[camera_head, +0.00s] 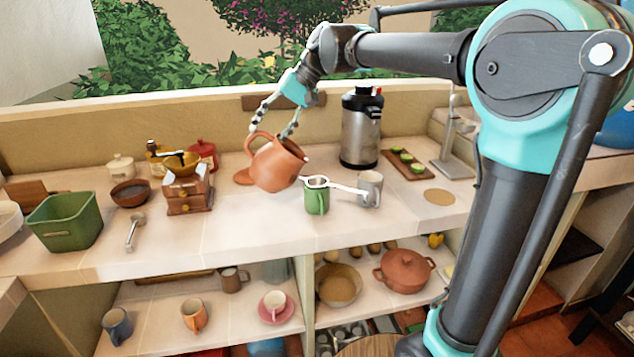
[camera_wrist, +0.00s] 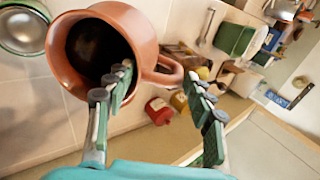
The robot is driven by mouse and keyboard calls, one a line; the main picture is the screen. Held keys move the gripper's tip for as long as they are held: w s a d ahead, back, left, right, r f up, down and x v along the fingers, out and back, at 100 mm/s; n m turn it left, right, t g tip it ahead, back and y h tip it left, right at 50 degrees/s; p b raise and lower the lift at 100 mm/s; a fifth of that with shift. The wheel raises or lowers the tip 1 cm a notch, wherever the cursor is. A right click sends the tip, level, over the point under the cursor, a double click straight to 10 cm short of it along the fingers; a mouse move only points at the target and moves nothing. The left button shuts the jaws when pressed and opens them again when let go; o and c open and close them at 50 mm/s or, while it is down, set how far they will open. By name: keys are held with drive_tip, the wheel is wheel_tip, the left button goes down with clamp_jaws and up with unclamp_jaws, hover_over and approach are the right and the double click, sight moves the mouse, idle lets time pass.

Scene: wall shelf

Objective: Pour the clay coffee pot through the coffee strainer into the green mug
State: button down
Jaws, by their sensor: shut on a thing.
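The clay coffee pot (camera_head: 274,172) hangs above the counter, tilted with its mouth toward the right. In the wrist view the pot (camera_wrist: 68,68) shows its dark inside. My gripper (camera_head: 272,122) is shut on the pot's handle, which also shows between my fingers (camera_wrist: 160,100) in the wrist view. The green mug (camera_head: 317,204) stands upright on the counter, right of and below the pot. The white-rimmed coffee strainer (camera_head: 318,182) lies across its top, with its handle reaching right to the grey mug. No pouring stream is visible.
The grey mug (camera_head: 370,189) stands right of the green mug. A steel flask (camera_head: 361,130) stands behind them, with a wooden tray (camera_head: 408,167) to its right. A wooden grinder (camera_head: 187,192) and a green bin (camera_head: 65,222) stand left. The counter's front middle is clear.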

drive_tip(key=shift+w+d+g+y+p, duration=0.15)
drive_tip(key=shift+d+y+p, duration=0.3)
drive_tip(key=shift+d+y, duration=0.2)
drive_tip(key=shift+w+d+g+y+p, duration=0.15)
drive_tip(key=shift+d+y+p, duration=0.25)
drive_tip(key=shift+d+y, duration=0.25)
idle(4.5)
drive_tip(key=shift+a, duration=0.15)
drive_tip(key=a+h, duration=0.1)
drive_tip(key=s+a+h, duration=0.1)
drive_tip(key=a+h, duration=0.1)
drive_tip(key=shift+a, duration=0.3)
drive_tip(key=shift+f+t+h, duration=0.1)
drive_tip(key=shift+t+h, duration=0.2)
drive_tip(key=shift+t, duration=0.1)
drive_tip(key=shift+s+a+f+h+b, duration=0.2)
drive_tip(key=shift+a+h, duration=0.2)
drive_tip(key=shift+a, duration=0.35)
drive_tip(key=shift+s+a+f+h+b, duration=0.15)
drive_tip(key=shift+a+h, duration=0.25)
drive_tip(key=shift+a, duration=0.35)
drive_tip(key=s+a+f+t+h+b, duration=0.1)
drive_tip(key=a+f+h, duration=0.2)
drive_tip(key=a+h, duration=0.2)
drive_tip(key=shift+a+f+t+h+b, duration=0.3)
drive_tip(key=shift+a+f+b, duration=0.1)
drive_tip(key=shift+a, duration=0.1)
